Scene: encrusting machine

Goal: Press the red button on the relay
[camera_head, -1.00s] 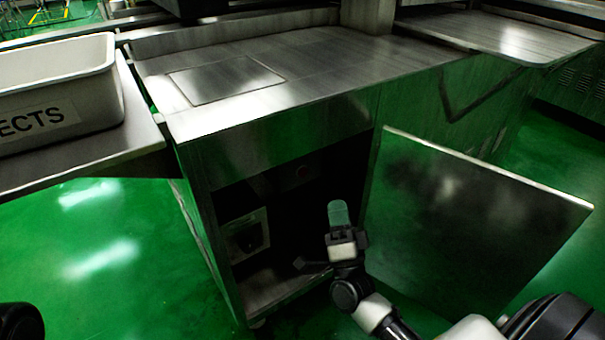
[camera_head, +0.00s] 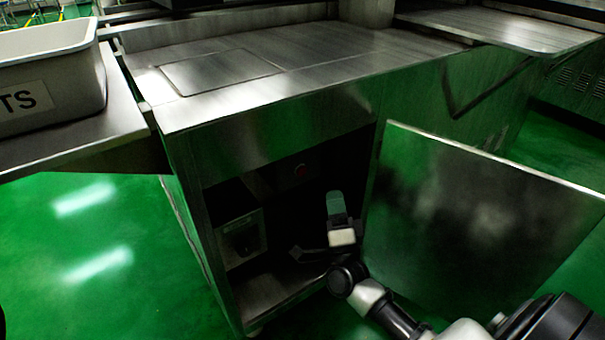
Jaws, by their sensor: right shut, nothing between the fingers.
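A small dark red button (camera_head: 300,171) shows in the shadow inside the open cabinet, on a dark box that seems to be the relay (camera_head: 270,182). The box's outline is hard to make out. My right gripper (camera_head: 336,198) is shut and empty, with its greenish fingers pointing up and inward at the cabinet opening. In the picture, the fingertips are below and to the right of the red button, apart from it. How deep they reach compared with the button is hard to tell. My left gripper is not in view.
The cabinet door (camera_head: 480,220) stands open close to the right of my right arm. A grey box (camera_head: 240,238) sits lower left inside the cabinet. The steel top (camera_head: 320,65) overhangs the opening. A labelled bin (camera_head: 50,75) stands on the left shelf.

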